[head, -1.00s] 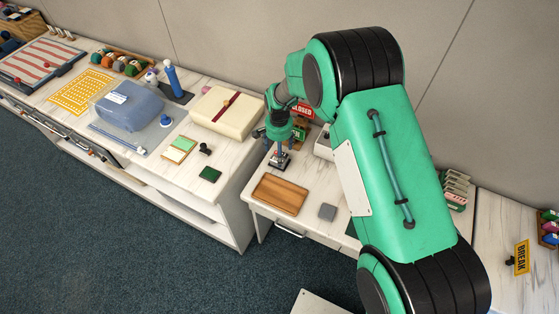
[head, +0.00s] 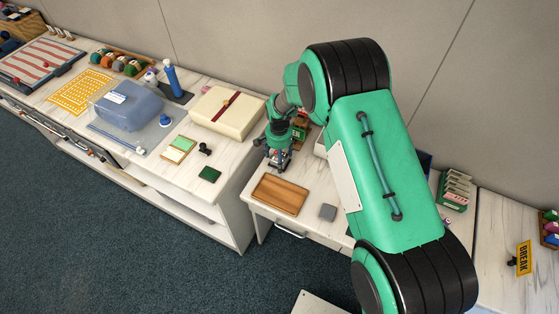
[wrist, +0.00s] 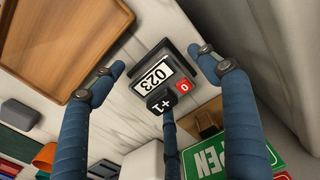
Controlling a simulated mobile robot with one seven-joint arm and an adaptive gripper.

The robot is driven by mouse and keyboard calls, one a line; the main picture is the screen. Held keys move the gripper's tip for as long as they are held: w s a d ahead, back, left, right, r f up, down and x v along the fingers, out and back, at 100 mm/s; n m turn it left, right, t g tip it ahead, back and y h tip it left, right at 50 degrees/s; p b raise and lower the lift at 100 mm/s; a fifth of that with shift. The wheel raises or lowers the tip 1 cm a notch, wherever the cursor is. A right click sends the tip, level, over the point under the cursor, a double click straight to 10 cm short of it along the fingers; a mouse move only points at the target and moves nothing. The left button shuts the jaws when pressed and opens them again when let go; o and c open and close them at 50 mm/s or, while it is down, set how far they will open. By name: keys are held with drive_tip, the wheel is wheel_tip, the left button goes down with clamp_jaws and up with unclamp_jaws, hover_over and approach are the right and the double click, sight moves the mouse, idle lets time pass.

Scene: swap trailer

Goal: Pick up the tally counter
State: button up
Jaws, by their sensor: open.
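The tally counter (wrist: 157,78) is a dark box with a white display reading 023, a red button and a black +1 key. It lies on the white marbled desk in the wrist view. My gripper (wrist: 155,68) is open, with blue fingers on either side of the counter and a third finger below it in the picture. No finger clearly touches it. In the head view my gripper (head: 277,162) is low over the desk behind the wooden tray, and it mostly hides the counter.
A wooden tray (head: 280,194) lies just in front of the gripper. A grey block (head: 327,212) lies to its right. A green OPEN sign (wrist: 225,158) is close to the fingers in the wrist view. A cream box (head: 228,112) stands on the counter to the left.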

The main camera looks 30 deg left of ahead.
drive_tip(key=shift+c, duration=0.3)
clamp_jaws()
drive_tip(key=shift+r, duration=0.15)
drive_tip(key=shift+r, duration=0.6)
wheel_tip(320, 180, up, 2)
drive_tip(key=shift+r+p, duration=0.1)
drive_tip(key=shift+p, duration=0.3)
drive_tip(key=s+d, duration=0.3)
drive_tip(key=s, duration=0.1)
drive_tip(key=s+d+r+p, duration=0.1)
drive_tip(key=s+d, duration=0.6)
drive_tip(key=s, duration=0.1)
drive_tip(key=shift+d+r, duration=0.15)
drive_tip(key=shift+d, duration=0.1)
